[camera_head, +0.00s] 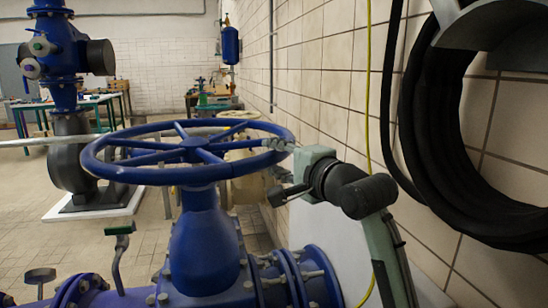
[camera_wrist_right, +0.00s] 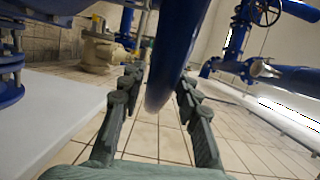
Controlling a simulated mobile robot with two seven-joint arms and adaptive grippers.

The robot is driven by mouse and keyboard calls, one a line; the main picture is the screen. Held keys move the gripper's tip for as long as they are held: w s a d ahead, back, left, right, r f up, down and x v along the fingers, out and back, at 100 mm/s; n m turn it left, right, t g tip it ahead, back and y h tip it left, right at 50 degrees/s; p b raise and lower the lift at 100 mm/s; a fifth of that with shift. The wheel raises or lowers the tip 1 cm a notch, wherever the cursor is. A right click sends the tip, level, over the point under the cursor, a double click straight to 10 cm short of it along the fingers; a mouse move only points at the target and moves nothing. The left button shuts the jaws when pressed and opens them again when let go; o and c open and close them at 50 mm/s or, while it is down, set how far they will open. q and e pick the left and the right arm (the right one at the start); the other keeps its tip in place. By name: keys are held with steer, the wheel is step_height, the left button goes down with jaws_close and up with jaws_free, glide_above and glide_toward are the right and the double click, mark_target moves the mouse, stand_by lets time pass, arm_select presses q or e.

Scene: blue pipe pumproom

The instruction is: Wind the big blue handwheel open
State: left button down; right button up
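The big blue handwheel (camera_head: 190,150) lies almost level on top of a blue valve body (camera_head: 205,245) in the head view. My right gripper (camera_head: 281,146) is at the right side of its rim. In the right wrist view the blue rim (camera_wrist_right: 172,55) runs between the two fingers of my right gripper (camera_wrist_right: 157,88). The fingers are spread, with a clear gap on the left of the rim; the right finger is close to it, and I cannot tell if it touches. My left gripper is in neither view.
A tiled wall (camera_head: 325,50) with a coiled black hose (camera_head: 428,110) and a thin yellow line (camera_head: 368,80) stands close on the right. A blue pump (camera_head: 62,60) stands at the left back. Small lever handles (camera_head: 120,230) stand below the wheel.

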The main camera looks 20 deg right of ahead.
steer(key=shift+o, duration=0.9)
steer(key=v, duration=0.7)
steer(key=shift+s, duration=0.25)
steer(key=shift+c, duration=0.4)
